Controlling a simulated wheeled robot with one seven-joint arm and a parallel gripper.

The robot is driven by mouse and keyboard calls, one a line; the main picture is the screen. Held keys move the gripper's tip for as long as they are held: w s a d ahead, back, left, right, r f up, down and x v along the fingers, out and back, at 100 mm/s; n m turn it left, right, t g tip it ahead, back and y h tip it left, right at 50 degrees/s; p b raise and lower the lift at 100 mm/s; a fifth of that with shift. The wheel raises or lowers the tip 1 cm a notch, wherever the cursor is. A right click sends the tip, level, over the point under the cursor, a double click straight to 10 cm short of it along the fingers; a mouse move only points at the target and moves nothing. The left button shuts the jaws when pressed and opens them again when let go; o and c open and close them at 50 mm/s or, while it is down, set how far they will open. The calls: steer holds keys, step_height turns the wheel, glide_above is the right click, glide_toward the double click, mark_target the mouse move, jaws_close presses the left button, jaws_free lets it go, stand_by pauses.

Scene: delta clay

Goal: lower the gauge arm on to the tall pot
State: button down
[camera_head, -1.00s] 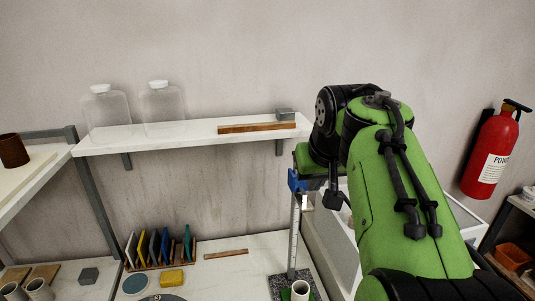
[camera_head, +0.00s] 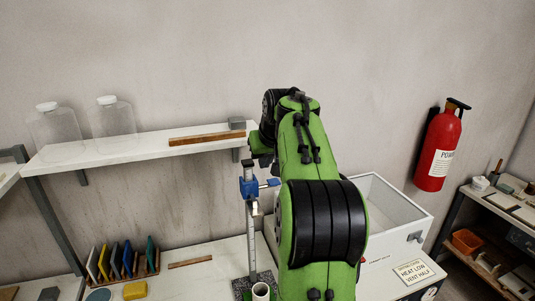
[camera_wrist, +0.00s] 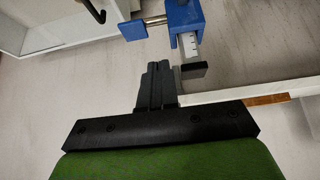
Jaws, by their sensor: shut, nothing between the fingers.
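The height gauge has a tall scaled column (camera_head: 251,235) on a dark speckled base. Its blue gauge arm carriage (camera_head: 249,188) sits high on the column, well above the pot, with a pale tip below it. In the wrist view my gripper (camera_wrist: 157,70) is shut and empty. The blue carriage (camera_wrist: 183,18) lies beyond the fingertips there, apart from them. In the head view my arm hides the gripper.
A wall shelf (camera_head: 130,150) holds two clear jars and a wooden strip (camera_head: 207,138) behind the gauge. A white open box (camera_head: 395,215) stands right of my arm. Coloured tiles in a rack (camera_head: 125,262) and a yellow block (camera_head: 135,290) lie left. Bench between rack and gauge is mostly clear.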

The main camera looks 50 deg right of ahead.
step_height(320, 180, down, 5)
steer(key=shift+b, duration=0.6)
steer(key=shift+f, duration=0.15)
step_height(320, 180, down, 27)
steer(key=b, duration=2)
